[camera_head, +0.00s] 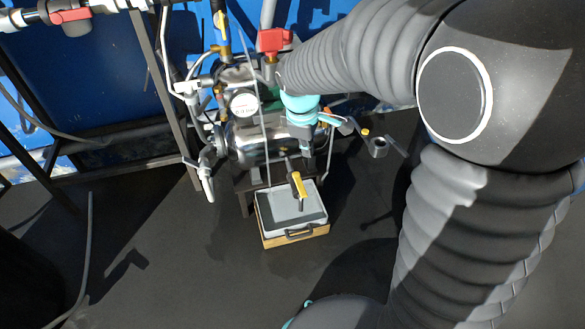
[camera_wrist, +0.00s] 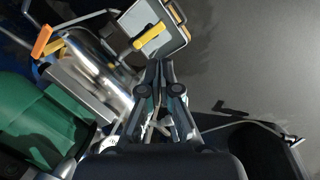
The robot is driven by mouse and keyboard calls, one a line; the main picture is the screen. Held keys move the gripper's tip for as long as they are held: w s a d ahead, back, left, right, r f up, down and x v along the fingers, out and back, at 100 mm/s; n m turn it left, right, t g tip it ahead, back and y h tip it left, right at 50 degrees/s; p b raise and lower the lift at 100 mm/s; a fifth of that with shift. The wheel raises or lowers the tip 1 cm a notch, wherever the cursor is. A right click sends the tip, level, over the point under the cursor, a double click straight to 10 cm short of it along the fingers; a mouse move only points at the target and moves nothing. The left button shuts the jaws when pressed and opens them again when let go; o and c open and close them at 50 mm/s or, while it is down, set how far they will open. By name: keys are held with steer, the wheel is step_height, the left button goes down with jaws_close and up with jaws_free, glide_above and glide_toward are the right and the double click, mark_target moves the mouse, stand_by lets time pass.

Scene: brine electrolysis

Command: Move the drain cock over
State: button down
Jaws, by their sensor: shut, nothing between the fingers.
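The drain cock has a yellow lever (camera_head: 297,187) at the lower front of the shiny metal tank (camera_head: 250,147). The lever stands out in front of the tank, tilted, above a grey tray. In the wrist view a yellow lever (camera_wrist: 150,37) shows over the tray, just beyond my fingertips. My gripper (camera_wrist: 160,64) is shut and empty, its fingers pointing toward the lever with a small gap in the picture. In the head view my wrist, with teal bands, is beside the tank's right end, and my fingertips are hard to make out.
A red-handled valve (camera_head: 274,41) and a gauge (camera_head: 244,105) sit above the tank. A green motor-like body (camera_wrist: 40,125) is close by. Dark floor in front is open.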

mark_target(300, 185)
steer(key=w+a+f+n+g+h, duration=0.1)
steer(key=w+a+f+n, duration=0.3)
steer(key=f, duration=0.3)
steer(key=w+a+f+n, duration=0.1)
steer(key=a+f+n, duration=0.2)
steer(key=a+f, duration=0.4)
steer(key=d+f, duration=0.2)
steer(key=f, duration=0.1)
steer(key=w+d+f, duration=0.1)
steer(key=d+f, duration=0.2)
steer(key=f, duration=0.1)
steer(key=w+d+f, duration=0.1)
steer(key=d+f, duration=0.1)
steer(key=f, duration=0.1)
steer(key=shift+d+f, duration=0.15)
steer(key=shift+s+n, duration=0.1)
steer(key=shift+n, duration=0.2)
